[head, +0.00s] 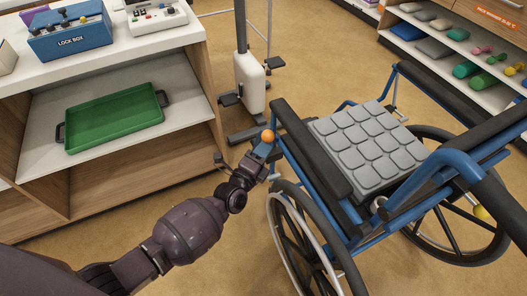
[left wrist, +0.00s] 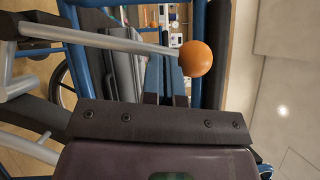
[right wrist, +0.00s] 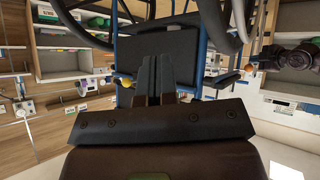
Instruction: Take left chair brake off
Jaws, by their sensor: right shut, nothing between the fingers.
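The wheelchair (head: 345,180), with a blue frame and grey cushion, stands right of centre in the head view. The left brake's orange ball knob (head: 268,137) is at its near left side. In the left wrist view the knob (left wrist: 195,58) ends a silver lever (left wrist: 110,40) that crosses in front of my fingers. Contact is unclear. My right gripper (right wrist: 157,80) is shut and empty, outside the head view. A yellow knob (right wrist: 127,83) shows beyond it.
A shelf unit at left holds a green tray (head: 115,117) and a blue lock box (head: 70,40). Goods shelves (head: 455,55) are at back right. The chair's near wheel (head: 300,240) is close to my left arm.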

